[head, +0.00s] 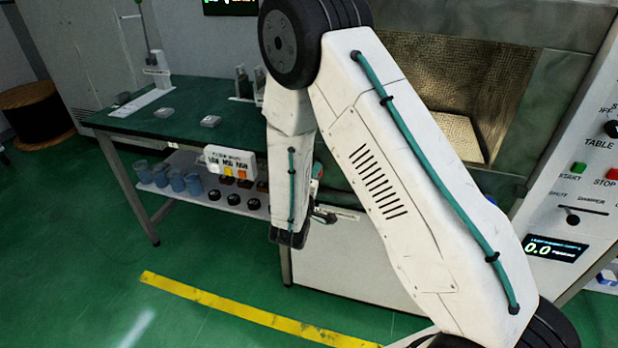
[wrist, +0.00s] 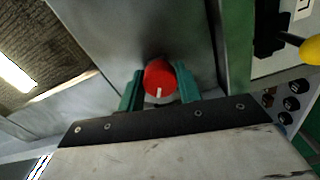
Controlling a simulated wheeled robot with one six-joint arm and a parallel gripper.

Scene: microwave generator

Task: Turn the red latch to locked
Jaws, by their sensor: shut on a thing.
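The red latch (wrist: 158,75) is a round red knob on a grey metal panel, in the middle of the wrist view. A short white mark on its face points toward the bottom of that view. My gripper (wrist: 160,80) has its two green fingers on either side of the knob and is shut on it. In the head view my arm covers the latch, and the gripper's fingers are mostly hidden behind the arm. No lettering for the latch's positions is readable.
A control panel (head: 575,200) with green and red buttons stands at the right. A green-topped table (head: 160,125) stands at the left, with blue cups below. An open cavity (head: 455,80) lies behind my arm. Green floor with a yellow line (head: 250,312) is clear in front.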

